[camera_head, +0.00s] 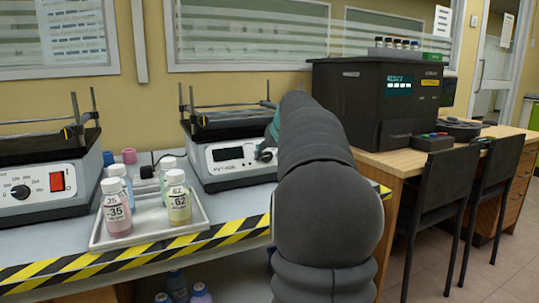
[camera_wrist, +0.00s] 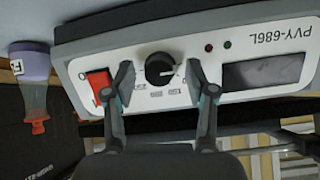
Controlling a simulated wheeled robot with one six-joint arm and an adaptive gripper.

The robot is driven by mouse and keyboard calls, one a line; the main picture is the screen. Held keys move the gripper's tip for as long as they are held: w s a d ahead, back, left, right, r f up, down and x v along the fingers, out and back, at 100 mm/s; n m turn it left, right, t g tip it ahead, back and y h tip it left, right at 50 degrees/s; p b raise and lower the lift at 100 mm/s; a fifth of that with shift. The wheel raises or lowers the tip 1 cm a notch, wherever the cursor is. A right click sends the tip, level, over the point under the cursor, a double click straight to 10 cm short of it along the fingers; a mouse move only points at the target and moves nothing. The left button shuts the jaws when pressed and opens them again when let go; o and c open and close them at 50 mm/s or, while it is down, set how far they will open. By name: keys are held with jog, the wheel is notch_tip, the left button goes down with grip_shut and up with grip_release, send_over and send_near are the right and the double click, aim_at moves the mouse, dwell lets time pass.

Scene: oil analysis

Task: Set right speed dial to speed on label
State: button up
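The right shaker (camera_head: 222,172) has a white front panel, which shows upside down in the wrist view (camera_wrist: 215,35). Its round black speed dial (camera_wrist: 160,68) has a white pointer mark and small numbers around it, too small to read. My gripper (camera_wrist: 160,84) is open, with one finger on each side of the dial. I cannot tell whether the fingers touch it. In the head view my arm hides the dial and most of my gripper. Labelled bottles marked 35 (camera_head: 116,208) and 62 (camera_head: 179,205) stand upright on a tray (camera_head: 148,228).
A red switch (camera_wrist: 99,84) sits close beside one finger, and a dark display (camera_wrist: 263,72) lies beyond the other. A left shaker (camera_head: 40,185) has its own dial. A black analyser (camera_head: 375,95) stands on the wooden desk. Chairs (camera_head: 440,190) stand at the right.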

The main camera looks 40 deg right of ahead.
grip_shut()
jog(key=shift+d+r+m+y+p, duration=0.15)
jog(key=shift+m+y+p, duration=0.15)
jog(key=shift+m+p, duration=0.55)
jog(key=shift+m+t+y+p, duration=0.35)
jog(key=shift+m+p, duration=0.2)
jog(key=shift+m, duration=0.6)
jog(key=m, duration=0.2)
jog(key=m+t+y+p, duration=0.1)
jog(key=m, duration=0.1)
jog(key=shift+s+m+y, duration=0.1)
jog(key=shift+m+y, duration=0.15)
jog(key=shift+m, duration=0.15)
jog(key=m, duration=0.1)
jog(key=m+t, duration=0.1)
jog(key=m, duration=0.2)
jog(key=shift+d+f+m+t+y, duration=0.1)
jog(key=shift+f+m+t+y, duration=0.2)
jog(key=shift+m+y, duration=0.1)
jog(key=m, duration=0.2)
jog(key=m+t, duration=0.1)
jog(key=m, duration=0.2)
jog(key=shift+s+f+t, duration=0.1)
jog(key=shift+t, duration=0.15)
jog(key=shift+m, duration=0.4)
